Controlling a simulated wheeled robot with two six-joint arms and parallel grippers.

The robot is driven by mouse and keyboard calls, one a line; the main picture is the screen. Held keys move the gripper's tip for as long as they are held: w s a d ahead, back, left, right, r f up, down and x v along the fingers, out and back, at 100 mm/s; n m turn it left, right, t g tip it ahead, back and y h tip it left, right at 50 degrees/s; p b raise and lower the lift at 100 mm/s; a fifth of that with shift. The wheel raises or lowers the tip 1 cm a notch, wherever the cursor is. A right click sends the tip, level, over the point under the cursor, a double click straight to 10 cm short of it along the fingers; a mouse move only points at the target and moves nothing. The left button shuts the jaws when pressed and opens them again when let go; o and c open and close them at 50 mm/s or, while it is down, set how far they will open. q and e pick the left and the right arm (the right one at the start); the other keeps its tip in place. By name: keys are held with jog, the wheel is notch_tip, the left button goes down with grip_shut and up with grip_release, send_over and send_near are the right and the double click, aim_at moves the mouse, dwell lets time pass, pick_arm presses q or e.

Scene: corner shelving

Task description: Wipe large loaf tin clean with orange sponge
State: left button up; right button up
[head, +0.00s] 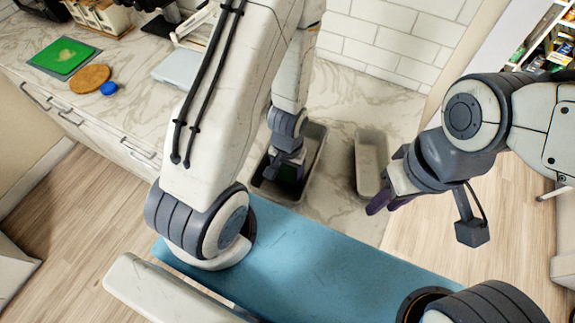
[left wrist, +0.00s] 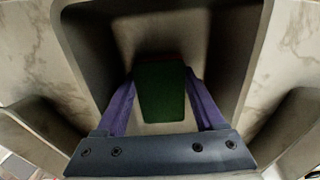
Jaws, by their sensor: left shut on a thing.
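The larger loaf tin (head: 315,150) is a dark grey, deep rectangular tin on the marble counter, partly hidden by my left arm. Its inner wall also fills much of the left wrist view (left wrist: 232,50). My left gripper (head: 286,170) reaches down into the tin. Its purple fingers are shut on the sponge (left wrist: 160,95), which shows a dark green face with a thin reddish strip at its far edge. The sponge is inside the tin; whether it touches the floor I cannot tell. My right gripper (head: 382,202) is near the counter's front edge, apart from the tins; its opening is unclear.
A smaller, lighter grey tin (head: 366,165) stands right of the large tin, beside my right gripper. On the counter at the left are a green board (head: 62,57), a round wooden board (head: 90,78) and a blue round thing (head: 108,88). A tiled wall (head: 385,45) rises behind.

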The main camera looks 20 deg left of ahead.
pick_arm(q)
jog(key=shift+s+d+r+p, duration=0.2)
jog(key=shift+s+p, duration=0.3)
jog(key=shift+p, duration=1.5)
jog(key=shift+s+d+f+p, duration=0.2)
jog(key=shift+s+p, duration=0.2)
jog(key=shift+p, duration=0.65)
jog(key=shift+w+a+f, duration=0.1)
jog(key=shift+w, duration=1)
jog(key=shift+w+a, duration=0.1)
jog(key=shift+w, duration=0.95)
